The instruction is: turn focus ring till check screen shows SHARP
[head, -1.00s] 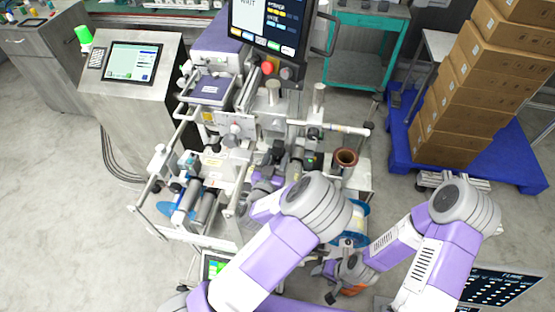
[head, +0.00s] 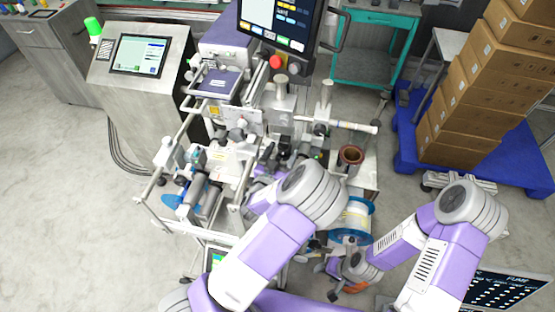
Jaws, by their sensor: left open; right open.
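My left gripper (head: 274,164) is mostly behind my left forearm, among the dark fittings in the middle of the film machine (head: 235,160). It is open, but its fingertips are hard to make out. I cannot pick out the focus ring for certain among these fittings. A small screen with a green area (head: 216,259) shows low at the left of my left arm, partly hidden and unreadable. I cannot tell whether it is the check screen. My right gripper (head: 338,283) is open, low in front of the machine, below a blue-flanged reel (head: 352,217).
A large dark monitor (head: 278,22) stands over the machine, cut off at the top. A console with a screen (head: 139,55) is at the left. Stacked cartons (head: 465,125) stand on a blue pallet (head: 405,150) at the right. The floor at far left is clear.

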